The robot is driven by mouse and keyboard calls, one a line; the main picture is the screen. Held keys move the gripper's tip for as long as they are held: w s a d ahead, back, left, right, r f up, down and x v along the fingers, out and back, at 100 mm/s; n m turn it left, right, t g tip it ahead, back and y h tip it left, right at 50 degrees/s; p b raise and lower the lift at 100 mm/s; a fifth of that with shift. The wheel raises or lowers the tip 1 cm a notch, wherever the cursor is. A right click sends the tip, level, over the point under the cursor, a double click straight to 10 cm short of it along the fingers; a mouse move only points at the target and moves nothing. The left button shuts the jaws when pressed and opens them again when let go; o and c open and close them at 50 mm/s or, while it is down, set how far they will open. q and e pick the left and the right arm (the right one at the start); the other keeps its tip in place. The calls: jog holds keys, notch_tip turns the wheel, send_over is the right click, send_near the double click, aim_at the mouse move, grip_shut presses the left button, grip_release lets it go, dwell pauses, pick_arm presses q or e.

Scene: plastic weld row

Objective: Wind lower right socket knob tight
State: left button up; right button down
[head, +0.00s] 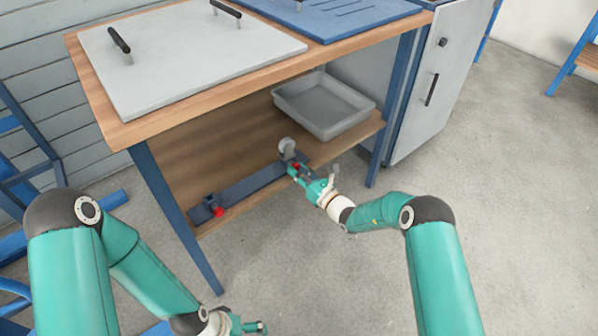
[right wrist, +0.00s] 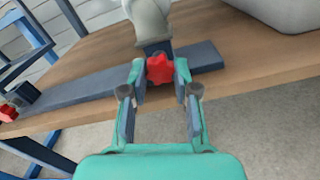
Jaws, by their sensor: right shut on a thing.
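The lower right socket knob is a red lobed knob (right wrist: 160,69) on the dark blue-grey rail on the bench's lower shelf. My right gripper (right wrist: 160,78) is shut on this knob, with one finger on each side of it. In the head view the right gripper (head: 297,171) reaches the right end of the rail (head: 250,186) and largely covers the knob. A grey-white rounded part (head: 287,147) stands in the socket above the knob. A second red knob (head: 219,212) is at the rail's left end. My left gripper (head: 250,327) is at the bottom edge, its fingers too small to judge.
A grey tray (head: 368,103) stands on the lower shelf right of the rail. The wooden bench top (head: 125,134) overhangs the shelf, and a blue leg (head: 172,215) stands at the front left. The floor in front is clear.

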jog(key=n, duration=0.5)
jog(key=shift+d, duration=0.1)
jog(key=n, duration=0.5)
jog(key=shift+b, duration=0.3)
jog(key=shift+n, duration=0.3)
jog(key=shift+f, duration=0.1)
jog(key=c, duration=0.9)
grip_release()
jog(key=shift+o, duration=0.2)
jog(key=shift+s, duration=0.1)
